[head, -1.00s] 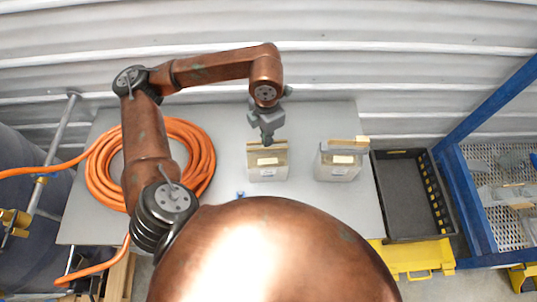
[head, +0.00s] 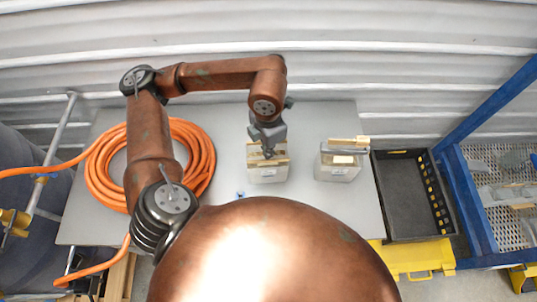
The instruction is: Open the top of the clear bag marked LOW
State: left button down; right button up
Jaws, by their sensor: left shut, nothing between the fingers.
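Two clear bags with tan contents stand upright on the grey table (head: 330,215). One bag (head: 268,173) is near the middle, and my left gripper (head: 268,153) is at its top edge, shut, with nothing visible between the fingers. The other bag (head: 337,168) stands to its right, with a tan strip (head: 348,141) along its top. Both have small pale labels, too small to read, so I cannot tell which is marked LOW. The gripper hides part of the middle bag's top. My right gripper is not in view.
A coiled orange hose (head: 204,160) lies on the table's left. A blue frame rack (head: 470,205) is at the far right. A corrugated wall rises behind.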

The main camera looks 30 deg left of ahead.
pick_arm(q)
jog(key=shift+s+d+f, duration=0.2)
jog(key=shift+s+d, duration=0.25)
jog(key=shift+s, duration=0.15)
jog(key=shift+s+d+f+b, duration=0.25)
jog(key=shift+s+d, duration=0.25)
jog(key=shift+s, duration=0.25)
jog(key=shift+s+d+f+b, duration=0.25)
jog(key=shift+s+d, duration=0.2)
jog(key=shift+s, duration=0.25)
jog(key=shift+r, duration=0.15)
notch_tip(320, 180, up, 8)
jog(key=p, duration=0.4)
jog(key=shift+a, duration=0.1)
